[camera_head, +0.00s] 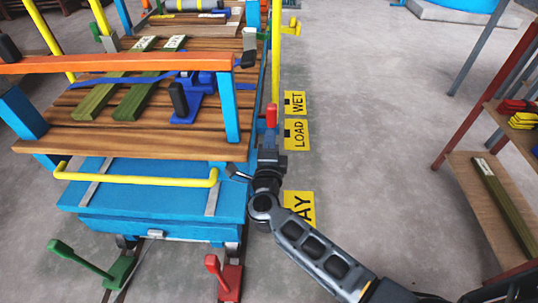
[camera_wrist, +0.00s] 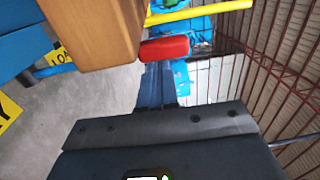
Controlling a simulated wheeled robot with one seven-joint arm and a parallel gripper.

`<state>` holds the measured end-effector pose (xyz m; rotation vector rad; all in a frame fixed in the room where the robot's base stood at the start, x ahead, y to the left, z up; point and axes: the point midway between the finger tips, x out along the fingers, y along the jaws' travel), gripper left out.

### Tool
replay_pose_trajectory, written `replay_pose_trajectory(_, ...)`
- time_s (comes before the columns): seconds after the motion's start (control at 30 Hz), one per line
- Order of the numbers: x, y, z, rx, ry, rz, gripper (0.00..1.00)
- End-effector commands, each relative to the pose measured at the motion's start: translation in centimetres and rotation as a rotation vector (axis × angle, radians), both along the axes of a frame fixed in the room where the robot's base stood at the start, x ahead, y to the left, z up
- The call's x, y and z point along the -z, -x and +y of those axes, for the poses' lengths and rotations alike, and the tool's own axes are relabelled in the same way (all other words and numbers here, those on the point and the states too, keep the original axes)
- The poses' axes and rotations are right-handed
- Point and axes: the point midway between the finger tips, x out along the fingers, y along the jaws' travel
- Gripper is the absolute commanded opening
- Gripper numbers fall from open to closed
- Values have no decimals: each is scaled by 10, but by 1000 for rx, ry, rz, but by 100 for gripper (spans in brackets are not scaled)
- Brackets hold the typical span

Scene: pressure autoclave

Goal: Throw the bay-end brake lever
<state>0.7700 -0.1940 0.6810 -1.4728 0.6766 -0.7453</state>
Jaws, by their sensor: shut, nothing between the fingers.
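A red-handled lever (camera_head: 271,116) stands upright at the right side of the blue cart. Its red grip also shows in the wrist view (camera_wrist: 165,48), just beyond my fingers. My gripper (camera_head: 269,147) is shut and empty, close below and in front of that red grip. I cannot tell whether they touch. A second red lever (camera_head: 219,274) leans left on a red base near the cart's front right wheel. A green lever (camera_head: 82,261) leans left by the front left wheel. No label says which lever is the bay-end one.
The blue cart (camera_head: 150,222) has a yellow push bar (camera_head: 135,179) and a wooden deck with green planks (camera_head: 120,85). An orange beam (camera_head: 125,61) crosses above it. Yellow floor signs (camera_head: 295,134) lie beside it. A shelf (camera_head: 478,205) stands right; the floor between is clear.

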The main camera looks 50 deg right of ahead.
Motion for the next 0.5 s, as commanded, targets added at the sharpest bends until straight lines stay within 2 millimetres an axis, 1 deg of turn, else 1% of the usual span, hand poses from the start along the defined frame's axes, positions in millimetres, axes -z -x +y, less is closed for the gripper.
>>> replay_pose_trajectory(0.03, 0, -6, -7, 2, -1, -1, 0)
replay_pose_trajectory(0.1, 0, -12, -15, 1, 0, -1, 0)
replay_pose_trajectory(0.23, -1, -21, -27, 1, 0, 0, 0)
replay_pose_trajectory(0.33, -1, -25, -32, 0, 0, 0, 0)
replay_pose_trajectory(0.5, -2, -27, -34, -1, -1, 1, 0)
